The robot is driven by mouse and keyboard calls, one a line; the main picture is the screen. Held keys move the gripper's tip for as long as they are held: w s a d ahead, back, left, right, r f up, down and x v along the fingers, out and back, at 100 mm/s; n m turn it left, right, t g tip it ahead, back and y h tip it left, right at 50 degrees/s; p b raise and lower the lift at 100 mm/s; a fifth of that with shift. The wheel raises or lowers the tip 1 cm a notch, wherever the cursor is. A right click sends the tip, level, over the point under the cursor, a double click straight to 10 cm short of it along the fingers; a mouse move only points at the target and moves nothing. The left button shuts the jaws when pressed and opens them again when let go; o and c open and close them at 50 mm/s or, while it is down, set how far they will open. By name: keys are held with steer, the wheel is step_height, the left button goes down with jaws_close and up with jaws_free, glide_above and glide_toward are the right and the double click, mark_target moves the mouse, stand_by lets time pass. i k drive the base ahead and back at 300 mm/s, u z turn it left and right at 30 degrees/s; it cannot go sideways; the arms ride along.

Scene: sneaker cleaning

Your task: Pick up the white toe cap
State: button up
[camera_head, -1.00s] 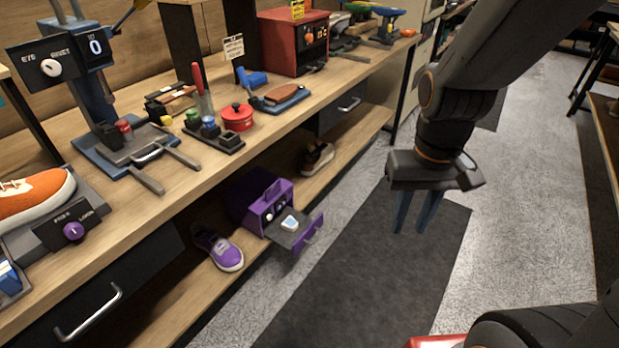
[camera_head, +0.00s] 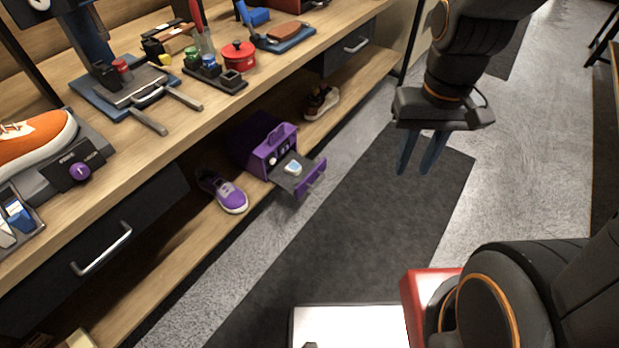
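A small white piece (camera_head: 293,168), which looks like the toe cap, lies on the pulled-out tray of a purple box (camera_head: 268,150) on the lower shelf. The tray (camera_head: 301,184) juts out past the shelf's front edge. My gripper (camera_head: 417,170) hangs over the dark floor mat, to the right of the tray and apart from it. Its two blue fingers point down with a gap between them, and nothing is held. The piece's exact shape is too small to make out.
A purple sneaker (camera_head: 225,190) sits left of the box and a dark shoe (camera_head: 321,102) sits right of it on the lower shelf (camera_head: 180,268). The workbench top (camera_head: 150,140) overhangs the shelf. The dark mat (camera_head: 350,220) before the tray is clear.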

mark_target(293, 168)
steer(key=z, duration=1.25)
steer(key=i, duration=0.9)
steer(key=u, duration=2.45)
